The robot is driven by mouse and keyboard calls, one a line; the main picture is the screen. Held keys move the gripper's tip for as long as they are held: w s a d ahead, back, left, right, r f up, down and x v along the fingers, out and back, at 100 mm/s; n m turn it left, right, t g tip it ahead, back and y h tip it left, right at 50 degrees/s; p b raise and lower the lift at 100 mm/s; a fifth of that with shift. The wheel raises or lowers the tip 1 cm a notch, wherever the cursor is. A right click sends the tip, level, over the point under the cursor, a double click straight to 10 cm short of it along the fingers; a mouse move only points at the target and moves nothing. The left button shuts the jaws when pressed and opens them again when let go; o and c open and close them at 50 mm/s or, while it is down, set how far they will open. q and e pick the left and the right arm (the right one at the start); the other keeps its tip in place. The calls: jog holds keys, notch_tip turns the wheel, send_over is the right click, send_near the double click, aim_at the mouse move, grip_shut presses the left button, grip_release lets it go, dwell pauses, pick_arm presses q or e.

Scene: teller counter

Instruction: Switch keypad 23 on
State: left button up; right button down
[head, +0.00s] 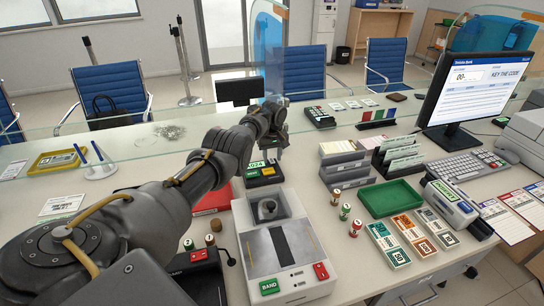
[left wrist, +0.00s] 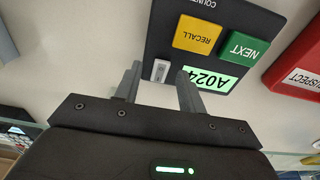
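The keypad (head: 262,177) is a dark box on the counter, partly hidden by my left gripper (head: 272,150) in the head view. In the left wrist view the keypad (left wrist: 160,40) has a yellow RECALL button (left wrist: 197,35), a green NEXT button (left wrist: 238,48), a lit green display reading A024 (left wrist: 207,81) and a small white switch (left wrist: 160,70). My left gripper's fingers (left wrist: 160,88) are apart and empty, with the switch between their tips in the picture. I cannot tell whether they touch the keypad. The number 23 is not readable. My right gripper is not in view.
A grey machine (head: 285,255) with a green BAND button stands just in front of the keypad. A red tray (head: 212,198) is at its left, partly under my arm. A card terminal (head: 320,117), a green tray (head: 391,198) and a monitor (head: 475,80) are further right.

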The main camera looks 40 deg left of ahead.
aim_at(272, 161)
pick_arm(q)
notch_tip(272, 161, up, 3)
jog(key=shift+p, duration=1.05)
notch_tip(272, 161, up, 8)
jog(key=shift+s+d+p, duration=0.2)
jog(key=shift+d+p, duration=0.05)
jog(key=shift+p, duration=0.2)
jog(key=shift+f, duration=0.2)
